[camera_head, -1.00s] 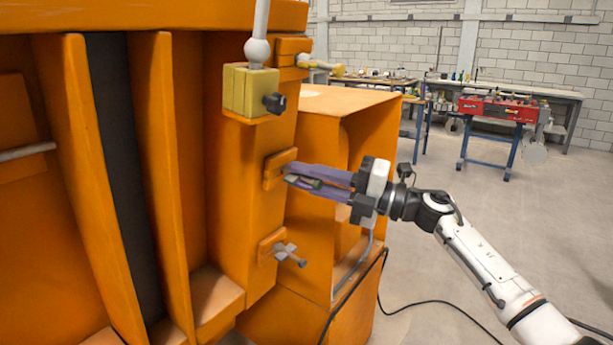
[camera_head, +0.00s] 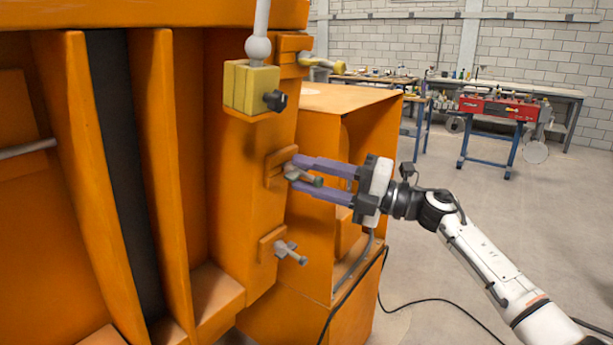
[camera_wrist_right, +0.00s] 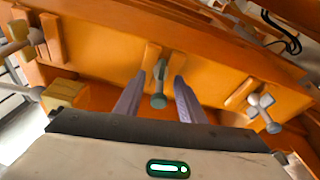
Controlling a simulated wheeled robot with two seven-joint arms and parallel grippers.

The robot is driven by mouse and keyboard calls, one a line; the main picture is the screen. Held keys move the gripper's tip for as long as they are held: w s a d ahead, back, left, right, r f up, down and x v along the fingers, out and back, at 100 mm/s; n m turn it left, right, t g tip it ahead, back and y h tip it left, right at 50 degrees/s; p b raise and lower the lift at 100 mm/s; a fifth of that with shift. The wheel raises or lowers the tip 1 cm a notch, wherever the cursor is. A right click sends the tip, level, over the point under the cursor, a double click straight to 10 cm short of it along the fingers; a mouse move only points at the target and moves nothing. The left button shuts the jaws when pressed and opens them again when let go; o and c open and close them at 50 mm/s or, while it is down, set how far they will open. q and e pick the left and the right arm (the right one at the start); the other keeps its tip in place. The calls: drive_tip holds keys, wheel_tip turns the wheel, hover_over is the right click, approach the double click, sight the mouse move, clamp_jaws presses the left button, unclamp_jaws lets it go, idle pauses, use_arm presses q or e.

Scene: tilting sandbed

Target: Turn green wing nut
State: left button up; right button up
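The green wing nut (camera_head: 303,176) sits on the middle orange block of the upright post in the head view. It has grey wings and a dull green end. In the right wrist view the same wing nut (camera_wrist_right: 159,84) stands between my fingers, its green end towards the camera. My right gripper (camera_head: 296,174) is open, with one purple finger above the nut and one below it in the head view. In the wrist view a gap shows between the nut and each finger (camera_wrist_right: 160,92). My left gripper is in neither view.
A grey wing nut (camera_head: 289,253) is below on the post, and a yellow one (camera_head: 323,64) above. A yellow block with a black knob (camera_head: 249,89) juts out above my gripper. An orange box (camera_head: 352,98) stands behind; open floor lies to the right.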

drive_tip(key=b+v, duration=0.2)
drive_tip(key=v, duration=0.8)
drive_tip(key=shift+a, duration=0.1)
drive_tip(key=s+d+f+m+t+h, duration=0.1)
drive_tip(key=s+f+m+t+h, duration=0.25)
drive_tip(key=f+m, duration=0.55)
drive_tip(key=s+d+f+m+t+h, duration=0.1)
drive_tip(key=s+f+m+t+h, duration=0.25)
drive_tip(key=f+m, duration=0.55)
drive_tip(key=s+d+f+m+t+h, duration=0.1)
drive_tip(key=s+f+m+t+h, duration=0.35)
drive_tip(key=f, duration=0.85)
drive_tip(key=s+d+f+m+g+h, duration=0.2)
drive_tip(key=s+f+m+g, duration=0.3)
drive_tip(key=s+f, duration=0.4)
drive_tip(key=s+d+f+m+g+h, duration=0.1)
drive_tip(key=s+f+m+g, duration=0.3)
drive_tip(key=s+f, duration=0.5)
drive_tip(key=s+h, duration=0.1)
drive_tip(key=s, duration=0.4)
drive_tip(key=shift+s+d+f+m+g, duration=0.35)
drive_tip(key=shift+d, duration=0.05)
drive_tip(key=shift+c, duration=0.6)
